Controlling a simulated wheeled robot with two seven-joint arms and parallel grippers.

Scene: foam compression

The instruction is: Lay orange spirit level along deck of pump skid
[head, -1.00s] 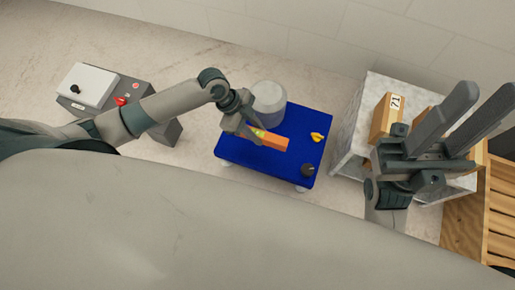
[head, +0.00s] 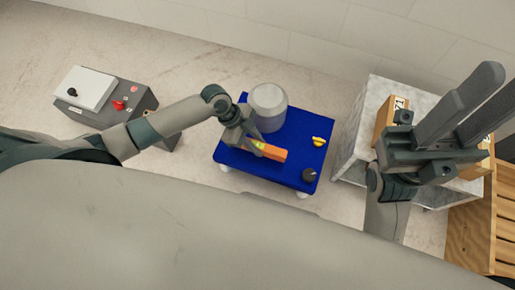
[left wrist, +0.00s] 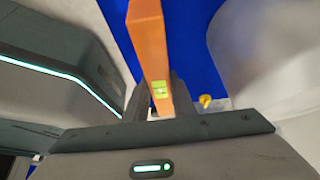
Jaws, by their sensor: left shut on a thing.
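The orange spirit level (head: 272,153) has a yellow-green vial window. It is over the blue deck of the pump skid (head: 300,128), near the deck's middle. My left gripper (head: 254,145) is shut on the level close to its left end. In the left wrist view the level (left wrist: 149,42) runs up between the fingers with the blue deck behind it. I cannot tell whether the level touches the deck. My right gripper (head: 462,108) is open and empty, raised at the right, away from the skid.
A grey cylinder (head: 267,105) stands at the deck's back edge. A yellow valve handle (head: 319,141) and a dark knob (head: 309,174) sit at its right. A marble-topped table (head: 357,130) with boxes and a wooden crate (head: 470,235) are right. A control box (head: 120,105) is left.

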